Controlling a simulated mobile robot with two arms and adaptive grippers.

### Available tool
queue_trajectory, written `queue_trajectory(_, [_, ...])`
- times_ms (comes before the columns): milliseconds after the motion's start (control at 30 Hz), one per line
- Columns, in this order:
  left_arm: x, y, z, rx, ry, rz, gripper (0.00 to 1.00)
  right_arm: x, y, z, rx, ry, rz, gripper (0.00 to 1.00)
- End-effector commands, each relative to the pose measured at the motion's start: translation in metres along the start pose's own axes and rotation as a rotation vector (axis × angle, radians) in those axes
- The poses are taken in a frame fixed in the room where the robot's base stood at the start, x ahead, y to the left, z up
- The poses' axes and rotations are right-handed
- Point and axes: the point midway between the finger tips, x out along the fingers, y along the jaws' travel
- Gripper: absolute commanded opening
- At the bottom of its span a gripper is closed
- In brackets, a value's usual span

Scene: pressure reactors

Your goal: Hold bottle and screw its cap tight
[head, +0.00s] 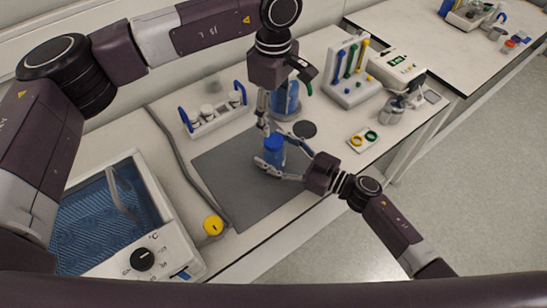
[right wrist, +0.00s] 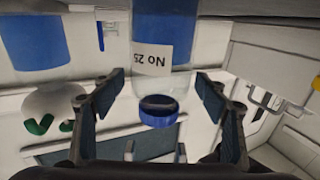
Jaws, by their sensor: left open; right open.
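The bottle (head: 274,158) has a blue body and a blue cap (head: 274,142), and it seems to stand upright on the grey mat (head: 225,165). The right wrist view shows it inverted, with a white "No 25" label (right wrist: 152,57) and the blue cap (right wrist: 158,114). My right gripper (head: 280,150) is open around the bottle; in its wrist view the fingers lie on both sides with gaps to the cap. My left gripper (head: 272,118) is open, fingers pointing down, just above and behind the cap. Its far finger is partly hidden.
A blue-filled vessel (head: 286,99) stands close behind the left gripper. A black disc (head: 305,129) and a plate with green and yellow rings (head: 363,138) lie to the right. A rack (head: 212,115), a water bath (head: 150,205) and a yellow knob (head: 213,225) are at left.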

Motion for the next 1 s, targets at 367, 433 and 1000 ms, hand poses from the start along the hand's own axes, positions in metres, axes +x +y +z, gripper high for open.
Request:
queue_trajectory(367, [0.0,0.0,-0.0001,0.0,0.0,0.0,0.5,-0.0004,0.0,-0.0002,0.0,0.001,0.0,0.39])
queue_trajectory(433, [0.0,0.0,-0.0001,0.0,0.0,0.0,0.5,-0.0004,0.0,-0.0002,0.0,0.001,0.0,0.31])
queue_trajectory(1000, [0.0001,0.0001,0.0002,-0.175,-0.001,0.0,0.5,-0.0005,0.0001,-0.0002,0.0,0.001,0.0,0.0])
